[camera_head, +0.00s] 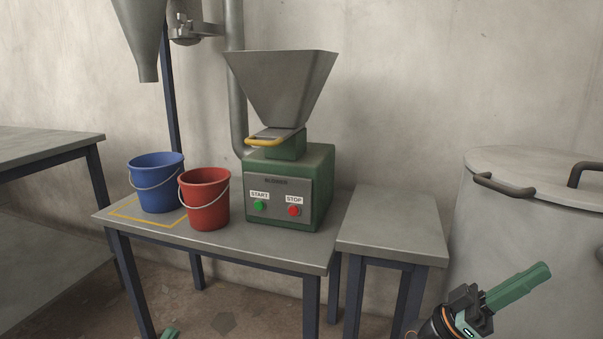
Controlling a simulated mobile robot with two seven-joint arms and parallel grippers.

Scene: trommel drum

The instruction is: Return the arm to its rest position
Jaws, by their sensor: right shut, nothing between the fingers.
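My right gripper (540,271) is at the lower right, its green fingers together and empty, pointing up and to the right. It appears in front of the large grey drum (510,250) and right of the small side table; no contact shows. A small green tip at the bottom edge, left of centre, looks like my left gripper (170,333); the rest of it is out of frame, so its opening cannot be seen.
A table (280,252) holds a blue bucket (155,185), a red bucket (205,202) and a green blower (318,180) with hopper (280,85) and START and STOP buttons. A small empty table (392,225) stands beside it. A grey funnel (142,35) hangs upper left.

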